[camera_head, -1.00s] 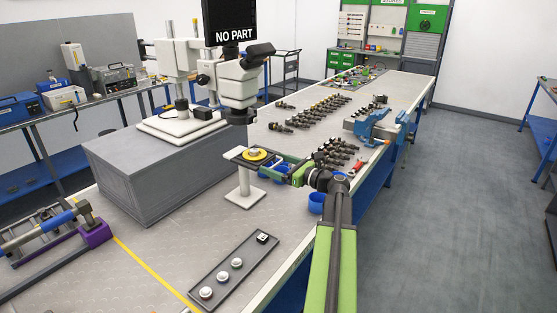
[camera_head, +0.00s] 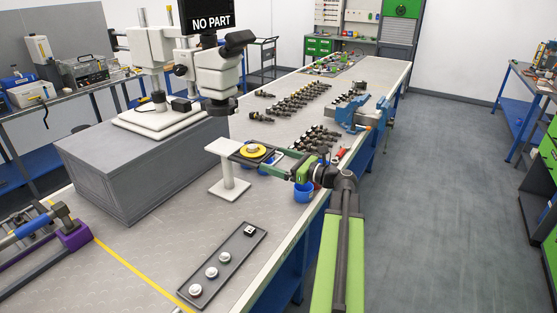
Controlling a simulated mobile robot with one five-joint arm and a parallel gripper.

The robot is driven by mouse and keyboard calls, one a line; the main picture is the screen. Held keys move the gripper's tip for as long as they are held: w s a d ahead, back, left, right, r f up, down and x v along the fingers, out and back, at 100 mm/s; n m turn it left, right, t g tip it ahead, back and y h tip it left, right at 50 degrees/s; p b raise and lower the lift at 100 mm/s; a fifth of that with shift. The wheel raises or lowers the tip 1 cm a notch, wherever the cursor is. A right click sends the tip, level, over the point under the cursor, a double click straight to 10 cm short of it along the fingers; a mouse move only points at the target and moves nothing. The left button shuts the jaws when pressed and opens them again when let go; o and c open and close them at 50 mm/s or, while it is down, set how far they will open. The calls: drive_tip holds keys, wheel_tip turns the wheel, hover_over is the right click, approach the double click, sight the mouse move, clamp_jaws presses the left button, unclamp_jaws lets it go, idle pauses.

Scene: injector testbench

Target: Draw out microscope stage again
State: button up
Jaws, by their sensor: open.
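The microscope stage is a dark flat plate (camera_head: 236,156) with a yellow ring and a small light metal part on it. It sits to the right of the flat top of a white pedestal (camera_head: 227,172), partly over the bench. The microscope (camera_head: 213,72) stands behind it, to the upper left. My gripper (camera_head: 279,165) is open, with green fingers pointing left at the right end of the stage. Whether the fingers touch the stage is too small to tell.
A dark tray (camera_head: 222,262) with several small parts lies on the bench in front. A blue cup (camera_head: 303,193) stands under my gripper. Several dark injectors (camera_head: 300,98) lie behind, near a blue vise (camera_head: 362,114). The floor at right is clear.

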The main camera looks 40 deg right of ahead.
drive_tip(key=v, duration=1.7)
drive_tip(key=shift+s+d, duration=0.15)
drive_tip(key=shift+s, duration=0.05)
